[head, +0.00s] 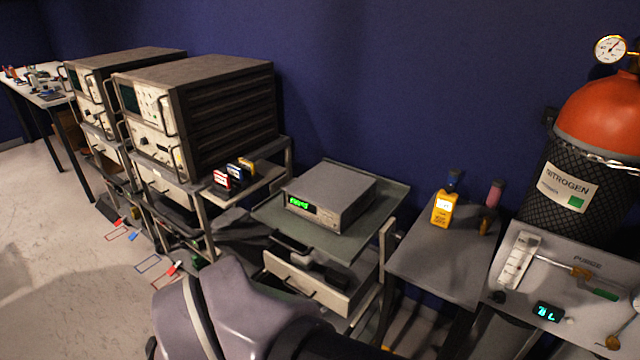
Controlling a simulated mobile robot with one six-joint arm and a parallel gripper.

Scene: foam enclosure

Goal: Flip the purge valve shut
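The purge valve (581,272) is on a grey panel (545,285) at the right, under a label that seems to read "PURGE". It has a brass body and a green lever (601,292). The lever points right and slightly down, roughly in line with the thin brass pipe entering from the left. A clear flow tube (518,259) stands on the panel left of the valve, and a small display (548,312) glows below it. My arm shows at the bottom centre, well left of the valve. My gripper's fingers are not in view.
A red-topped nitrogen cylinder (565,190) in black mesh stands behind the panel, with a gauge (610,48) above. Left of the panel, a small table (440,265) holds a yellow meter (445,209). A cart (265,212) with an instrument and open drawer stands further left.

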